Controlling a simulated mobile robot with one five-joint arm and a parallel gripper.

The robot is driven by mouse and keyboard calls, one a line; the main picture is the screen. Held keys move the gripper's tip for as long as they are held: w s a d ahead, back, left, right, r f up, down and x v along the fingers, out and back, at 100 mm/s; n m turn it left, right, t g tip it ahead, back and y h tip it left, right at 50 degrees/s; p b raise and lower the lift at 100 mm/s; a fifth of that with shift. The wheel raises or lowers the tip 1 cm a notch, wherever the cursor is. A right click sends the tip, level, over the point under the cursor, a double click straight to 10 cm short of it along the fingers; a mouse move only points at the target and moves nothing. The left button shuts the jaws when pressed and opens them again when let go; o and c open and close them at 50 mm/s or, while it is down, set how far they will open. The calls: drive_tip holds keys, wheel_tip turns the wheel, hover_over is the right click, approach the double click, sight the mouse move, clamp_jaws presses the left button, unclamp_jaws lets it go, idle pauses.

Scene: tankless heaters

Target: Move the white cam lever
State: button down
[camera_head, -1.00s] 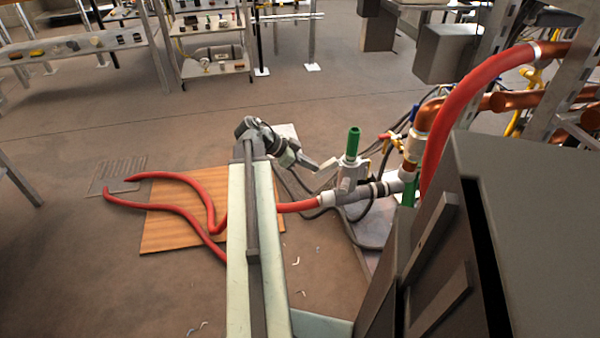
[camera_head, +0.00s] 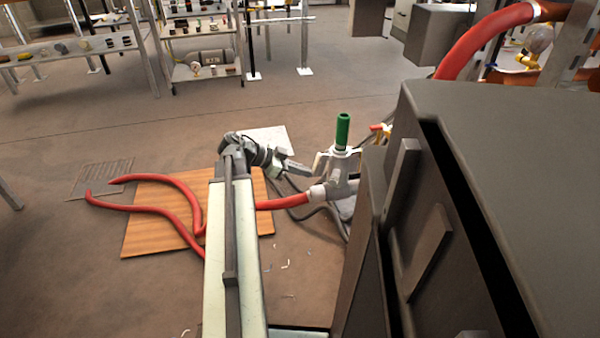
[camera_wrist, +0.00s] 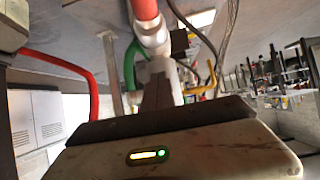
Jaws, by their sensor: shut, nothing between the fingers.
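A pipe coupling (camera_head: 341,170) with an upright green handle (camera_head: 343,130) stands right of centre in the head view. A red hose (camera_head: 283,203) enters it through a white collar (camera_head: 317,194). Pale lever-like parts show on the coupling's left side, but I cannot tell for certain which is the white cam lever. My gripper (camera_head: 306,171) is shut and empty, just left of the coupling; I cannot tell whether it touches. In the wrist view my shut gripper (camera_wrist: 159,68) points toward the white collar (camera_wrist: 153,36), with a green part (camera_wrist: 131,66) to its left.
A large dark grey cabinet (camera_head: 500,130) fills the right side, close to the coupling, and hides what lies behind it. A wooden board (camera_head: 155,225) lies on the floor under the red hose loops. Shelves (camera_head: 75,47) stand at the back left. Open floor lies between.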

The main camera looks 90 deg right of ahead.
drive_tip(key=shift+s+d+f+b, duration=0.2)
drive_tip(key=shift+s+f+b, duration=0.5)
drive_tip(key=shift+f, duration=0.25)
drive_tip(key=shift+r, duration=0.1)
drive_tip(key=shift+s+r+p, duration=0.1)
drive_tip(key=shift+r+p, duration=0.7)
drive_tip(key=shift+p, duration=0.05)
drive_tip(key=w+a+f+b, duration=0.1)
drive_tip(key=w+a, duration=0.1)
drive_tip(key=w, duration=0.4)
drive_tip(key=w+a+f+b, duration=0.1)
drive_tip(key=w+a, duration=0.1)
drive_tip(key=w, duration=0.5)
drive_tip(key=shift+w+f+b, duration=0.15)
drive_tip(key=shift+f+b, duration=0.15)
